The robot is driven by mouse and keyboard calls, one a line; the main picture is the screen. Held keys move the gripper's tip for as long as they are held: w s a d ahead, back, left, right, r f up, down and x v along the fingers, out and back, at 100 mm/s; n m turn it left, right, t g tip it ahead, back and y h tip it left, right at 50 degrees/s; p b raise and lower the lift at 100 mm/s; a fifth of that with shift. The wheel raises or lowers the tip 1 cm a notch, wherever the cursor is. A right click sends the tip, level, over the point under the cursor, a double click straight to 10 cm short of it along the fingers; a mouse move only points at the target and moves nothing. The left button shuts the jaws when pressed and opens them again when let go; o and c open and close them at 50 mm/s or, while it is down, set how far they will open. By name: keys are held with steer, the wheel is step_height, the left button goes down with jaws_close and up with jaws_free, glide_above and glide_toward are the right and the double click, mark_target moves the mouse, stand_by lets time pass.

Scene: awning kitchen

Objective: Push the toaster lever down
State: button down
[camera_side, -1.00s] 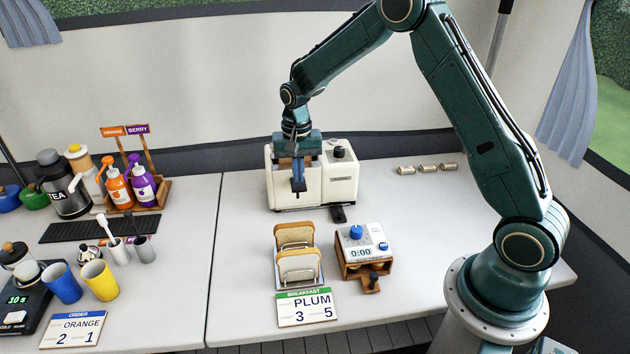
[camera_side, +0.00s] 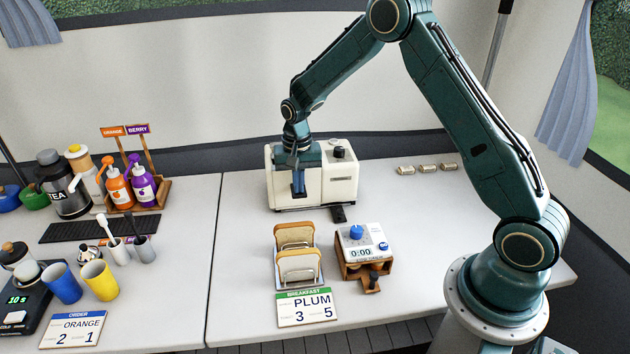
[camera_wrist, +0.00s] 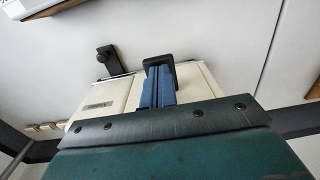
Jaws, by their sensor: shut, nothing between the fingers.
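The cream toaster (camera_side: 346,185) stands at the back of the counter; part of its top and front is hidden by my arm. My gripper (camera_side: 298,188) is shut and points down at the left part of the toaster's front. In the wrist view my blue fingers (camera_wrist: 158,88) have a dark piece (camera_wrist: 160,62) at their ends. I cannot tell whether this is the lever under the fingers or the fingertips themselves. A second black piece (camera_side: 338,213) with a small knob juts from the toaster's lower right front, and it also shows in the wrist view (camera_wrist: 110,60), apart from my fingers.
A toast rack (camera_side: 300,270) with bread and a timer (camera_side: 362,244) on a wooden stand are in front of the toaster. A breakfast card (camera_side: 307,308) is nearer. Small cylinders (camera_side: 427,168) lie to the right.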

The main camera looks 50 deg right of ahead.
steer(key=shift+f, duration=1.35)
steer(key=shift+r, duration=0.2)
steer(key=shift+r, duration=0.85)
steer(key=shift+r, duration=0.1)
steer(key=shift+r, duration=3.45)
